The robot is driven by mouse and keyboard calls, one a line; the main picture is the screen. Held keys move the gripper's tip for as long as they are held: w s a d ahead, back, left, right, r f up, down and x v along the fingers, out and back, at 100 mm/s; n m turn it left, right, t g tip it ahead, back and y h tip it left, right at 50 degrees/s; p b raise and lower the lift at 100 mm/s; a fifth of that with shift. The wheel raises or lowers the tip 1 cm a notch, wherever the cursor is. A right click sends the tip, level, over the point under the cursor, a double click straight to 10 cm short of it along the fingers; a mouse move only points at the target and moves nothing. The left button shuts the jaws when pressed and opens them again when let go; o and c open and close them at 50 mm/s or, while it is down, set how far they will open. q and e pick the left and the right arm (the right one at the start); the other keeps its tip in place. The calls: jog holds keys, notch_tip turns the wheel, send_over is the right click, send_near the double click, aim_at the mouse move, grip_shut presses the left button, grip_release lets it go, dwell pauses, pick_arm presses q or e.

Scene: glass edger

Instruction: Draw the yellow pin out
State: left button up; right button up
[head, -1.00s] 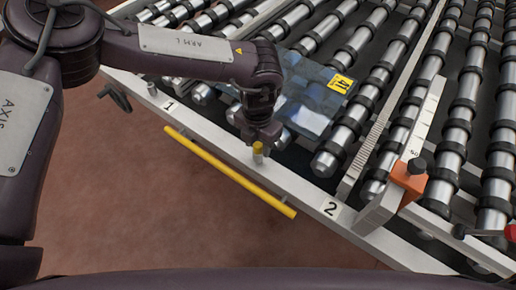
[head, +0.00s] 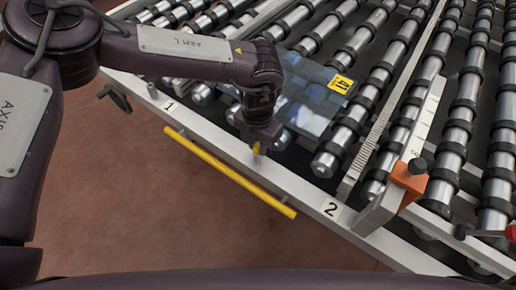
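The yellow pin (head: 257,150) stands at the white front rail (head: 285,182), between the labels 1 and 2. Only a narrow strip of its yellow top shows; the rest is hidden by my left gripper. My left gripper (head: 257,145) points down at the pin from above, with its fingertips at the yellow top. I cannot tell whether the fingers are closed on it or only beside it. My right gripper is not in view.
A bluish glass sheet (head: 309,101) with a yellow label 41 lies on the rollers (head: 352,128) behind the gripper. A yellow bar (head: 228,171) runs along the rail's front. An orange clamp (head: 408,178) sits on a scale at right. Open floor lies in front.

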aim_at(258, 145)
pick_arm(q)
jog(key=shift+r+p, duration=0.3)
jog(key=shift+r, duration=0.3)
grip_shut()
jog(key=shift+r, duration=0.15)
jog(key=shift+r+p, duration=1.7)
jog(key=shift+r, duration=0.9)
notch_tip(258, 145, up, 4)
jog(key=shift+f+p, duration=0.1)
jog(key=shift+p, duration=1.05)
